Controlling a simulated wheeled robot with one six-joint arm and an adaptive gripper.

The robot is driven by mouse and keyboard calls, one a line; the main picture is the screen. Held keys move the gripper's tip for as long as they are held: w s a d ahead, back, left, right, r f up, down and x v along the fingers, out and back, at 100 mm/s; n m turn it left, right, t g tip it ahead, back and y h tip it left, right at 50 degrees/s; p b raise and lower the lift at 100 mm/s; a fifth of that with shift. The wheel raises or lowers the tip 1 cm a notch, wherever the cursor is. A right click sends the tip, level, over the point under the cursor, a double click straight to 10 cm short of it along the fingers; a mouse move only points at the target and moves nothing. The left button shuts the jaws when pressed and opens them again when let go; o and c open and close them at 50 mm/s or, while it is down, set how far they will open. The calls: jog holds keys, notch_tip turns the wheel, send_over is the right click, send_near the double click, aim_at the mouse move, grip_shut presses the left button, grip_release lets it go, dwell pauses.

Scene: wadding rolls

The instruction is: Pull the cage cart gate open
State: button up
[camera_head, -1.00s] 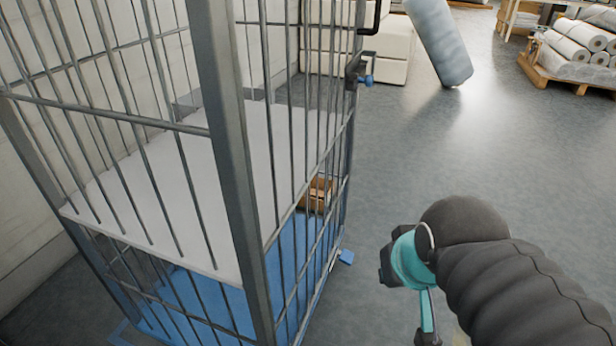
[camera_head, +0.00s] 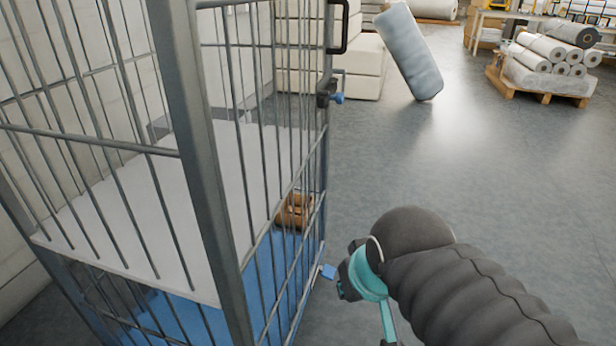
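The cage cart (camera_head: 205,150) stands at the left with grey metal bars, a white shelf and a blue base. Its barred side facing right, with the gate hardware on its far edge, looks closed. My gripper (camera_head: 346,284) is low, to the right of the cart's lower far corner, and appears apart from the bars.
A brown box (camera_head: 295,211) shows through the bars. A grey-blue roll (camera_head: 410,52) leans at the back, near white stacked blocks (camera_head: 355,68). A pallet (camera_head: 540,92) of rolls stands at the back right. The grey floor (camera_head: 490,170) between is clear.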

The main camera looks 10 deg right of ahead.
jog(key=o, duration=0.3)
jog(key=w+d+f+m+g+b, duration=0.1)
jog(key=w+d+m+b, duration=0.1)
jog(key=w+d+m, duration=0.4)
jog(key=w+d+r+m+t+y, duration=0.15)
jog(key=w+d+r+m, duration=0.25)
jog(key=w, duration=0.4)
jog(key=w+d+r+m+t+y+b, duration=0.1)
jog(key=w+d+r+m+t, duration=0.2)
jog(key=w, duration=0.5)
jog(key=w+d+r+m+y, duration=0.1)
jog(key=w+d+r+m, duration=0.4)
jog(key=w, duration=0.3)
notch_tip(320, 180, up, 21)
jog(key=m+t+y, duration=0.4)
jog(key=m+t, duration=0.3)
jog(key=m, duration=0.6)
send_over(344, 49)
jog(key=shift+w+d+p, duration=0.1)
jog(key=shift+w+p, duration=0.3)
jog(key=shift+p, duration=0.05)
